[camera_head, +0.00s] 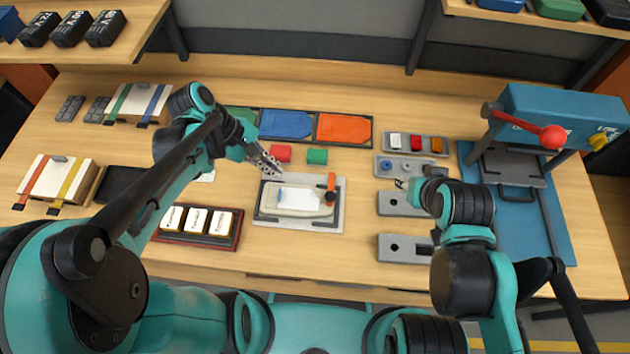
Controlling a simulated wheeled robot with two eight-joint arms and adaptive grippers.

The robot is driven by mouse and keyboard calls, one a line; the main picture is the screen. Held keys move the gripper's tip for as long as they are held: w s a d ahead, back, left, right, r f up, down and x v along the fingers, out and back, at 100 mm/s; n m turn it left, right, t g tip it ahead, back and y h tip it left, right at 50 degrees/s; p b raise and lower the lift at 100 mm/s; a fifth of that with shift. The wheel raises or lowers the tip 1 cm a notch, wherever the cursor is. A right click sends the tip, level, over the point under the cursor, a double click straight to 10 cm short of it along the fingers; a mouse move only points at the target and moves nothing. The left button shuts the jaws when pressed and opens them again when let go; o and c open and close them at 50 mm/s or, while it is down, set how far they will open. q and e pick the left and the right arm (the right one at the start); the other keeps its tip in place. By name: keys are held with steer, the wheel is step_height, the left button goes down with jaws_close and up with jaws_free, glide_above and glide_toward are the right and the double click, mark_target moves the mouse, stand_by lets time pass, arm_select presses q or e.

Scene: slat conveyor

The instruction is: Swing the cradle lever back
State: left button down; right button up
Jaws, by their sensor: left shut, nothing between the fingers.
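The cradle is a grey plate (335,222) in the middle of the table, with a pale, rounded body (270,205) and a white card (298,198) on it. An orange lever (332,181) with a dark knob (330,197) stands at the cradle's right side. My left gripper (277,169) is shut and empty above the cradle's back left edge, apart from the lever. My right gripper (402,183) is right of the cradle, near the grey blocks. It is small and partly hidden by its own arm, so its fingers are unclear.
A red block (281,153) and a green block (317,157) sit just behind the cradle. Blue (286,124) and orange (344,129) trays lie further back. A blue press (560,120) with a red-knobbed handle stands at right.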

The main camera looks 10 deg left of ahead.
arm_select(q)
steer(key=shift+w+r+n+g+h+p, duration=0.25)
steer(key=shift+n+g+h+p, duration=0.15)
steer(key=shift+n+h, duration=0.25)
steer(key=shift+w+r+n+g+h+p, duration=0.15)
steer(key=shift+r+n+g+h+p, duration=0.25)
steer(key=shift+n, duration=0.45)
steer(key=shift+f, duration=0.2)
steer(key=b, duration=0.3)
glide_toward(331, 186)
steer(key=s, duration=0.1)
steer(key=s+a+f, duration=0.1)
steer(key=s+f, duration=0.1)
steer(key=s, duration=0.1)
steer(key=shift+s+a+f, duration=0.1)
steer(key=shift+a, duration=0.25)
steer(key=d, duration=0.4)
steer(key=shift+s+f, duration=0.25)
steer(key=shift+s, duration=0.1)
